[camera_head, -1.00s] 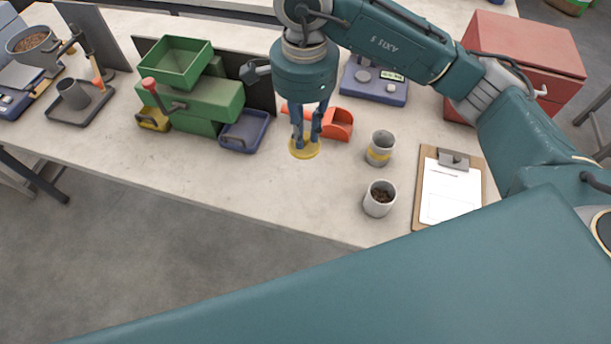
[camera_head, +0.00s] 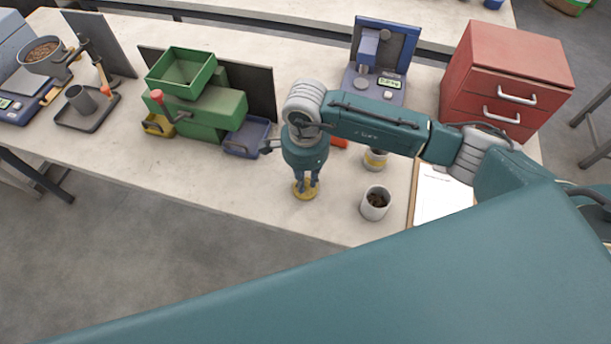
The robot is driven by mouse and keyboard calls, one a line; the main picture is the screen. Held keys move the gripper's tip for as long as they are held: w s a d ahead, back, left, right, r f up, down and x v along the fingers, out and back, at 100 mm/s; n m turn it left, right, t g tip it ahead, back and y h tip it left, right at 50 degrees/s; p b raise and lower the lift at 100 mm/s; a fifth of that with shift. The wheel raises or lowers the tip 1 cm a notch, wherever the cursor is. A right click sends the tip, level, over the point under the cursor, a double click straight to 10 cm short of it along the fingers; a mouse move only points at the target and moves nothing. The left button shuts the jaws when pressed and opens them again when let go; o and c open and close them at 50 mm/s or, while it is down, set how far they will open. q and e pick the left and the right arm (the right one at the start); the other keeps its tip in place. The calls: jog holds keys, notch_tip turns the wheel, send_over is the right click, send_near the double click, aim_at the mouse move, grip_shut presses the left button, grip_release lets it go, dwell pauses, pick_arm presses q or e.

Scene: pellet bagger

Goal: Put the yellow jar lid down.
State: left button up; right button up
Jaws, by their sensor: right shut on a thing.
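The yellow jar lid (camera_head: 305,192) is a small round disc near the front of the pale bench, left of a cup with dark pellets. My right gripper (camera_head: 306,184) points down over it with its fingers shut on it. The lid is at or very close to the bench top; I cannot tell if it touches. The fingers and wrist hide part of the lid. My left gripper is not in view.
The pellet cup (camera_head: 375,203) stands right of the lid, and a yellow-banded cup (camera_head: 375,160) is partly hidden behind my arm. A clipboard (camera_head: 440,195) lies further right. A green machine (camera_head: 205,105) with a blue tray (camera_head: 246,137) stands left. Bare bench (camera_head: 250,190) lies left of the lid.

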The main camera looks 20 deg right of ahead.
jog(key=shift+f, duration=0.15)
jog(key=o, duration=0.8)
